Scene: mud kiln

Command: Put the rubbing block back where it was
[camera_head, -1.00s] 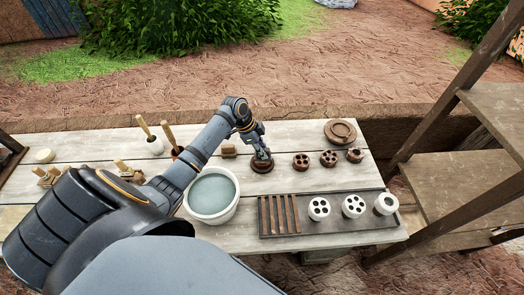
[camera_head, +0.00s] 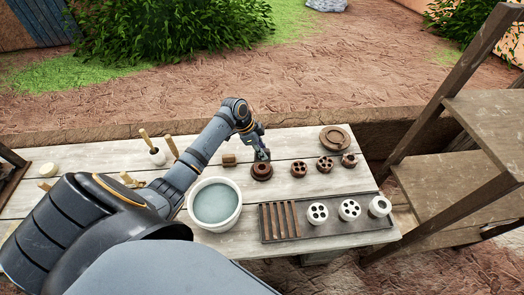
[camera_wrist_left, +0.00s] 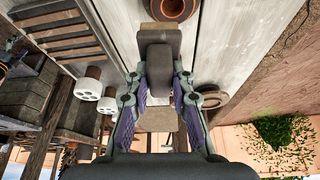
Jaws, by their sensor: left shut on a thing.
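My left gripper (camera_head: 262,153) reaches over the table, just above and behind a brown round piece with a hole (camera_head: 262,173). It is shut on a dark grey-brown block with a narrower grip, which I take for the rubbing block (camera_wrist_left: 159,40). In the left wrist view the fingers (camera_wrist_left: 160,90) are on either side of the grip. In the head view the gripper mostly hides the block. My right gripper is not in view.
A water bowl (camera_head: 215,222) stands left of a dark tray (camera_head: 335,234) with bars and white holed pieces. Several brown holed pieces (camera_head: 325,164) stand to the right, a brown disc (camera_head: 335,138) behind them. A small brown block (camera_head: 229,160) lies left of my gripper. Wooden shelves (camera_head: 440,190) stand right.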

